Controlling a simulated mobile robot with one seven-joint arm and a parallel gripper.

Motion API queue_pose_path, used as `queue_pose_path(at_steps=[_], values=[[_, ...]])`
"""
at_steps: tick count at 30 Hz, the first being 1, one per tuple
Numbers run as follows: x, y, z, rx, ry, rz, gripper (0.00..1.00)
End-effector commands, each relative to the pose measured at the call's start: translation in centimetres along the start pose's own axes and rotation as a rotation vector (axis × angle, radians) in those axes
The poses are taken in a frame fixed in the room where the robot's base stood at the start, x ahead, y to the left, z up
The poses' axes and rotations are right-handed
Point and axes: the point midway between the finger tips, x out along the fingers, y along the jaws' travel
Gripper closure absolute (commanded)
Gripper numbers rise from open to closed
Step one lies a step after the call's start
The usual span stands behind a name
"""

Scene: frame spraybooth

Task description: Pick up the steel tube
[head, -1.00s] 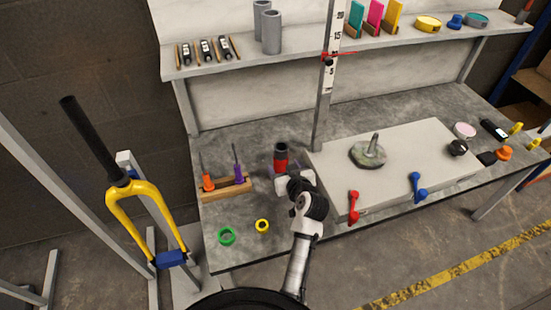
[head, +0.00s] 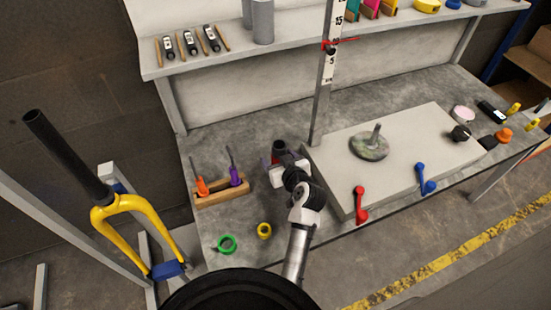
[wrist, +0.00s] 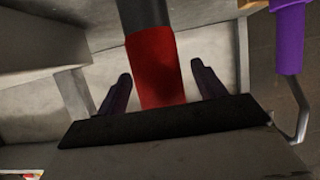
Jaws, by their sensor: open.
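A cylinder with a dark grey top and a red lower part stands on the grey bench, its dark top (head: 279,147) showing just beyond my gripper (head: 270,163). In the wrist view its red part (wrist: 155,66) lies between the two dark fingers of my gripper (wrist: 161,77), with a gap on each side. The fingers are open and empty. In the head view my gripper hides most of the red part. Two plain grey tubes (head: 263,22) stand on the shelf above. I cannot tell from looks alone which of these is the steel tube.
Left of my gripper is a wooden rack (head: 222,192) with orange- and purple-handled tools. A green ring (head: 227,244) and a yellow ring (head: 264,231) lie in front. A raised pale slab (head: 410,150) and an upright scale post (head: 325,75) stand to the right.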

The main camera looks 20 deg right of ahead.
Motion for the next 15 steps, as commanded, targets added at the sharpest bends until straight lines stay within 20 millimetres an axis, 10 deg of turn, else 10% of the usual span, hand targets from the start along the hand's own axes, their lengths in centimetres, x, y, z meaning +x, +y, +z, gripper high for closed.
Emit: queue_pose_path(at_steps=[3,15], values=[[-0.02,0.02,-0.02,0.000,0.000,0.000,0.31],[-0.01,0.01,-0.03,0.000,0.000,0.000,0.83]])
